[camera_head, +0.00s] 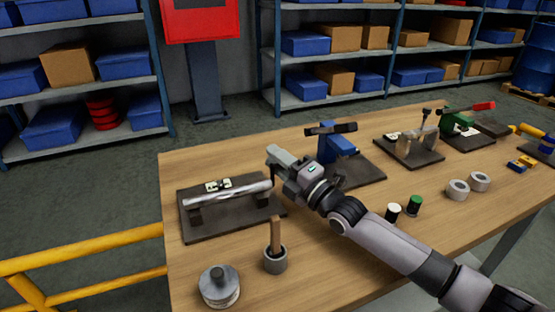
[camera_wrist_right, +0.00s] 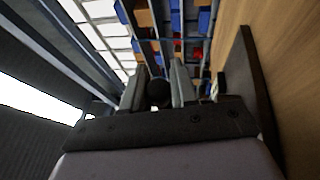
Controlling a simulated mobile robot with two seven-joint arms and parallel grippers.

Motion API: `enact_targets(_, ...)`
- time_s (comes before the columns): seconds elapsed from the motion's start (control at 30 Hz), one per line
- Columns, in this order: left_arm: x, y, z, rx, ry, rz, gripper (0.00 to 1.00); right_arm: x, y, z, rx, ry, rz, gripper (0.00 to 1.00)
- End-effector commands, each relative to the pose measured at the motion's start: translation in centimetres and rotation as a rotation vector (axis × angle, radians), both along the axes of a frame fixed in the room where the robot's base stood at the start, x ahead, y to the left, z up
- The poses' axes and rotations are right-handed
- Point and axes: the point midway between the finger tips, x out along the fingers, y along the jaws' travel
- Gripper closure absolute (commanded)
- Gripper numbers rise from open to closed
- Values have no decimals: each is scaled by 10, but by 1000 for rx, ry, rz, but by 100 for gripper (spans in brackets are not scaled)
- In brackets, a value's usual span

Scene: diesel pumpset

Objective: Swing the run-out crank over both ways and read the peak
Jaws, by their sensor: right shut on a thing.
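The run-out rig is a silver shaft (camera_head: 228,194) lying across supports on a dark base plate (camera_head: 205,232), at the left of the bench. A small white-faced gauge (camera_head: 218,185) sits just behind the shaft. My right gripper (camera_head: 280,160) is at the shaft's right end, above the plate's back right corner. In the right wrist view its two fingers (camera_wrist_right: 158,88) are shut on a dark round crank knob (camera_wrist_right: 158,93). The gripper and arm hide most of the crank in the head view. The gauge reading is too small to tell. My left gripper is not in view.
A blue fixture (camera_head: 335,143) stands close behind my right arm. A grey pot with a wooden handle (camera_head: 275,259) and a metal weight stack (camera_head: 219,287) stand in front. Small cans (camera_head: 414,205) and rings (camera_head: 457,190) lie to the right. A yellow rail (camera_head: 80,250) runs left of the bench.

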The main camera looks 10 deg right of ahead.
Motion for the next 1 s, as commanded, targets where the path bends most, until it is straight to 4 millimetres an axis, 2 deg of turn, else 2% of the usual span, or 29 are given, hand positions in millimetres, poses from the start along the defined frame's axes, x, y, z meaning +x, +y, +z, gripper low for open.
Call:
enact_targets(0.27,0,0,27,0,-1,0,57,5,1,4,-24,111,-2,100)
enact_targets(0.5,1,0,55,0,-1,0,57,14,1,0,-60,287,-3,100)
enact_targets(0.7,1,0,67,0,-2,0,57,18,2,-5,-84,401,-3,100)
enact_targets(1.0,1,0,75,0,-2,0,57,23,3,-12,-106,522,-3,100)
